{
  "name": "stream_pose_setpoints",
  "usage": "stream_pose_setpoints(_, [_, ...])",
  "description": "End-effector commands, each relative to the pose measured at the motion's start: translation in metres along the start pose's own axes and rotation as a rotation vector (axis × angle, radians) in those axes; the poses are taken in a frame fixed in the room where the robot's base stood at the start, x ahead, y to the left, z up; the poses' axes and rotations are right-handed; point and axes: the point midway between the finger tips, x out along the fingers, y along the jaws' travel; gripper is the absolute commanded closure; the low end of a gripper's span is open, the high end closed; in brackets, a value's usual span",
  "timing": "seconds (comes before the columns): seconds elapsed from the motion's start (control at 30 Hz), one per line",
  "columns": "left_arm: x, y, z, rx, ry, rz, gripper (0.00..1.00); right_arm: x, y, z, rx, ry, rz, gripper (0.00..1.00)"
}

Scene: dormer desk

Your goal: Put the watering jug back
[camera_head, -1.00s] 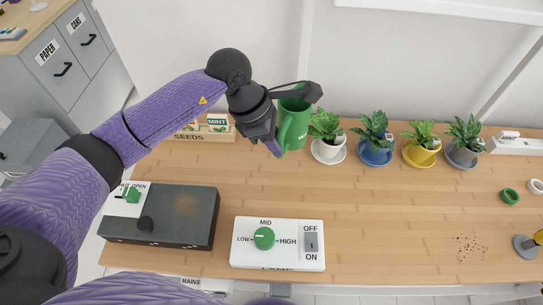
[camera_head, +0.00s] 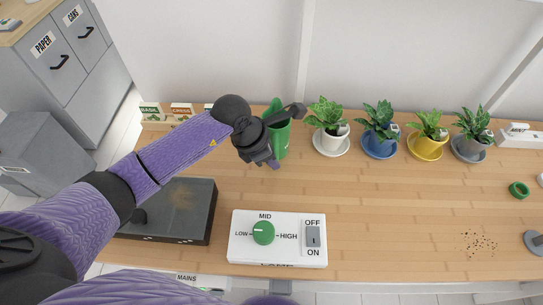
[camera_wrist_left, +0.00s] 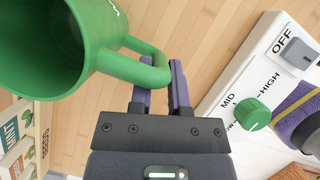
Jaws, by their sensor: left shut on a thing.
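The green watering jug (camera_head: 282,142) is at the back of the desk, left of the white-potted plant. My left gripper (camera_head: 273,163) is shut on the jug's handle. The left wrist view shows the handle (camera_wrist_left: 150,68) between the two fingers (camera_wrist_left: 162,92), with the open-topped jug body (camera_wrist_left: 62,45) at upper left. The jug looks close to upright; I cannot tell whether its base touches the desk. My left arm hides part of the jug and the desk behind it. My right gripper is not in view.
Plants in white (camera_head: 330,142), blue (camera_head: 378,148), yellow (camera_head: 428,149) and grey (camera_head: 470,148) pots stand along the back. The seed rack (camera_head: 155,124) is at back left. A dark box (camera_head: 190,225) and the lamp control panel (camera_head: 290,250) are in front. The middle desk is clear.

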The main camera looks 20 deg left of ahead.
Motion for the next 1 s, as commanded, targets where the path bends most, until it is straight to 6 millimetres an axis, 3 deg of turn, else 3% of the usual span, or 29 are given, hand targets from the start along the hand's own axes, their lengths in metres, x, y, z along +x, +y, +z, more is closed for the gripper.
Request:
stream_pose_setpoints(0.07, [0.000,0.000,0.000,0.001,-0.001,0.001,1.00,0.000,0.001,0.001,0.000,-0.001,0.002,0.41])
stream_pose_setpoints(0.1, [0.001,0.000,0.000,0.000,0.000,0.000,0.77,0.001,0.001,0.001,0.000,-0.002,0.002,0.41])
stream_pose_setpoints(0.27, [0.000,0.000,0.000,0.000,0.000,0.000,0.43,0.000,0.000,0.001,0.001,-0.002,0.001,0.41])
stream_pose_setpoints(0.57, [-0.004,0.000,0.001,0.001,-0.001,0.001,0.43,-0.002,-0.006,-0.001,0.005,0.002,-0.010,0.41])
stream_pose_setpoints(1.0, [-0.109,0.001,0.001,0.002,-0.001,0.004,0.43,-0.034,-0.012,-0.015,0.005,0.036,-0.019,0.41])
